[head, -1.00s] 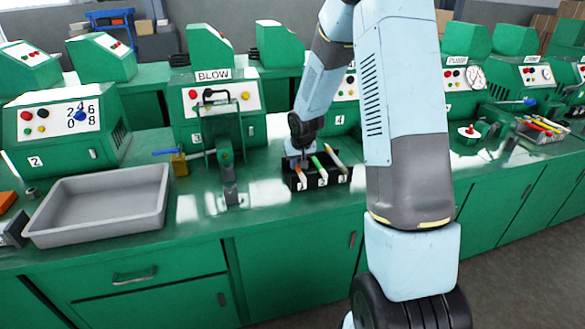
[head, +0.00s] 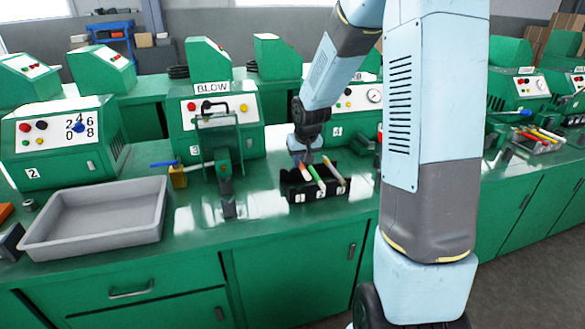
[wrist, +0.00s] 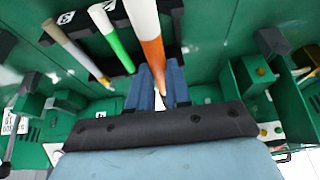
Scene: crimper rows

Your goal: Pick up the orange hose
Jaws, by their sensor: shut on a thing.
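The orange hose (wrist: 153,55), orange with a white end, runs between the two fingers of my gripper (wrist: 158,88) in the wrist view. My gripper is shut on it. In the head view, my gripper (head: 303,158) is at the black rack (head: 290,194) on the green bench, and the orange hose (head: 306,169) shows just below it. I cannot tell whether the hose is clear of its slot. A green-and-white hose (head: 317,176) and a beige hose (head: 334,173) lean in the rack to the right of it.
A grey tray (head: 90,250) stands on the bench at the left. A brass valve with a blue handle (head: 178,177) and crimper 3 (head: 222,150) stand left of the rack. A bin of coloured hoses (head: 540,146) is at the right. Bare bench lies in front of the rack.

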